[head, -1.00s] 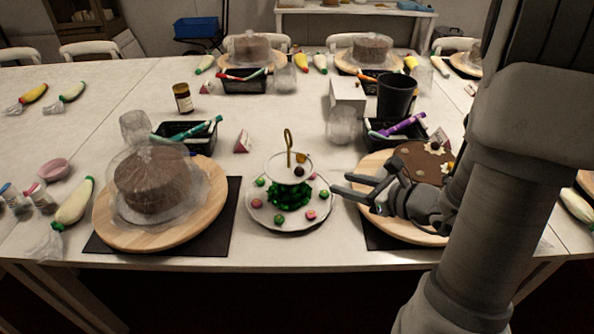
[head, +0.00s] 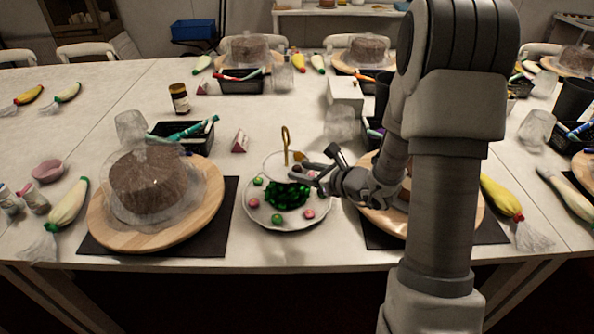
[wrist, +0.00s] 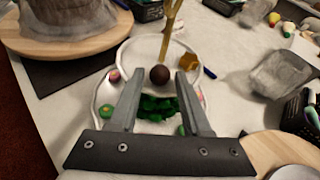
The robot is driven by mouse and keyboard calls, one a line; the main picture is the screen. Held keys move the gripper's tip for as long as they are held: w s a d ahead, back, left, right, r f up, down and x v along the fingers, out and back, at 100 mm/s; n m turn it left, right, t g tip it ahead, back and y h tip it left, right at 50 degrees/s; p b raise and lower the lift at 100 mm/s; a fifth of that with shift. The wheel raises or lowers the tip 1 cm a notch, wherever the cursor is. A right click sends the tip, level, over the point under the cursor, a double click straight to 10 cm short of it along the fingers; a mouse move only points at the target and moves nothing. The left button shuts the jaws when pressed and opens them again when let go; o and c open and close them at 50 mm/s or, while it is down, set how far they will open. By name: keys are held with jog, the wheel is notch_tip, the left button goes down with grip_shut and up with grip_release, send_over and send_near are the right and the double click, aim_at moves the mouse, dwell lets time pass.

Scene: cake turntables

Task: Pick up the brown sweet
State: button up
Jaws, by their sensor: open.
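The brown sweet (wrist: 160,74) is a small dark ball on the white upper tier (wrist: 140,52) of a two-tier stand with a gold handle (wrist: 171,30). In the wrist view my gripper (wrist: 161,80) is open, with one finger on each side of the sweet's line and the sweet at about the fingertips. I cannot tell whether a finger touches it. In the head view my gripper (head: 308,168) reaches over the stand's right side and hides the sweet. The lower plate (head: 256,212) holds a green clump (head: 286,195) and several red and green sweets.
A golden sweet (wrist: 189,61) lies on the upper tier, right of the brown one. A covered chocolate cake (head: 148,180) on a wooden turntable (head: 205,205) stands left. A clear cup (head: 340,122) and black tray (head: 205,140) stand behind the stand.

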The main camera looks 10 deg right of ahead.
grip_shut()
jog(key=shift+r, duration=0.15)
dwell(0.4)
